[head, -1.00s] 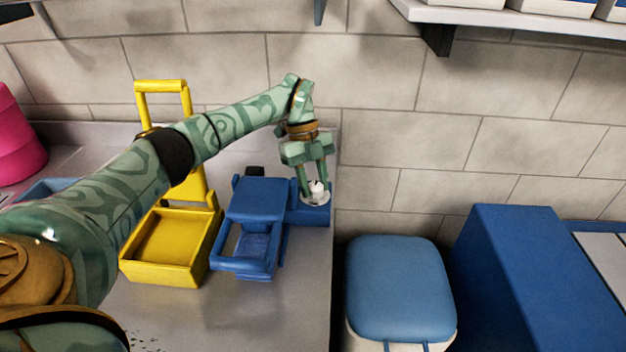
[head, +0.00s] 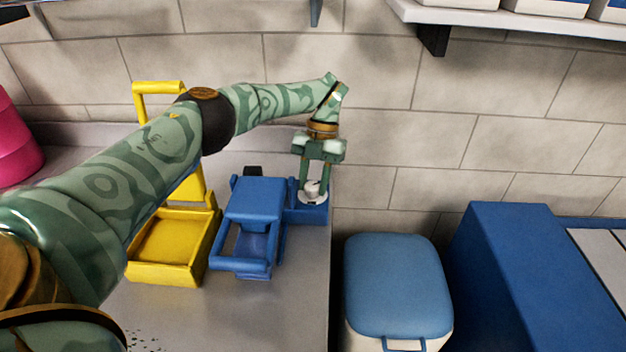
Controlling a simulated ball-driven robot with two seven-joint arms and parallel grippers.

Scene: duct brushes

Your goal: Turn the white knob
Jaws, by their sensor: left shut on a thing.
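The white knob (head: 313,188) sits on a pale round plate on top of a blue box (head: 308,213) at the right end of the grey counter. My left gripper (head: 313,185) points down over it, with its two fingers on either side of the knob, shut on it. A small dark mark shows on the knob. The fingers hide part of its sides. My right gripper does not show.
A blue holder (head: 257,195) stands just left of the knob's box. A yellow dustpan-like tray (head: 170,247) is farther left. A blue-lidded bin (head: 398,285) stands right of the counter edge. The stone wall (head: 390,100) is close behind.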

